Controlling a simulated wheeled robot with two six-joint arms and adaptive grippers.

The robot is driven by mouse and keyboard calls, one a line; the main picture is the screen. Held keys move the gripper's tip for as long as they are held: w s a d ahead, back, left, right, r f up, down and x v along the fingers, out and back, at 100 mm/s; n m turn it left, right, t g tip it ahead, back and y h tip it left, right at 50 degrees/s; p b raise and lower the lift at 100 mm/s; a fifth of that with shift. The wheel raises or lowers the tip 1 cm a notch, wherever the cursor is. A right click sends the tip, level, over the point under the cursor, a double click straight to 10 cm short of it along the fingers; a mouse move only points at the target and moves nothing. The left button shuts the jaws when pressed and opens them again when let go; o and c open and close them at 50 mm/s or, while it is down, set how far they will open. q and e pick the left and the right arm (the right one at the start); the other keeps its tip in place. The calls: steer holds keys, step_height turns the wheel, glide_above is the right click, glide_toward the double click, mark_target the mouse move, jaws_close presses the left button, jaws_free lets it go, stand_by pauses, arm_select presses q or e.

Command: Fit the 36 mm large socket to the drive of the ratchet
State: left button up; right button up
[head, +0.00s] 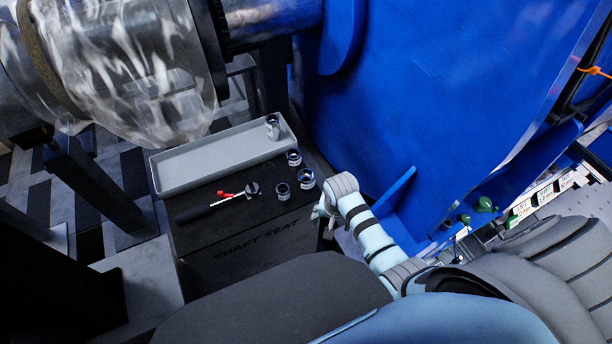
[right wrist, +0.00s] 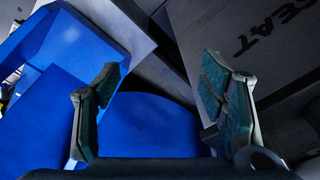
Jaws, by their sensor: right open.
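The ratchet (head: 228,200) lies on the dark top of the box marked SHAFT SEAT, its black handle to the left and its round head to the right, with red on it. Several sockets are in the head view: one (head: 294,157) near the tray's corner, one (head: 305,179) at the right edge, one (head: 282,191) beside the ratchet head, and one (head: 272,126) standing in the tray. I cannot read which is 36 mm. My right gripper (head: 322,212) is just right of the box, apart from the sockets. In the right wrist view (right wrist: 160,95) its fingers are open and empty. My left gripper is not in view.
The long grey tray (head: 190,168) takes up the back of the box top (head: 225,235). A big blue housing (head: 420,90) stands to the right, close to my right arm. A wrapped metal shaft (head: 130,60) overhangs at the upper left.

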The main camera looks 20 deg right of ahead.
steer(key=w+a+r+m, duration=0.1)
steer(key=w+r+m, duration=0.4)
steer(key=r, duration=0.9)
step_height(320, 180, up, 6)
steer(key=m+g, duration=0.1)
steer(key=m, duration=0.3)
glide_above(306, 175)
steer(key=shift+y, duration=0.3)
step_height(306, 175, down, 14)
steer(key=b, duration=0.4)
steer(key=shift+s+r, duration=0.15)
steer(key=shift+r, duration=0.2)
steer(key=shift+c, duration=0.6)
steer(key=c, duration=1.4)
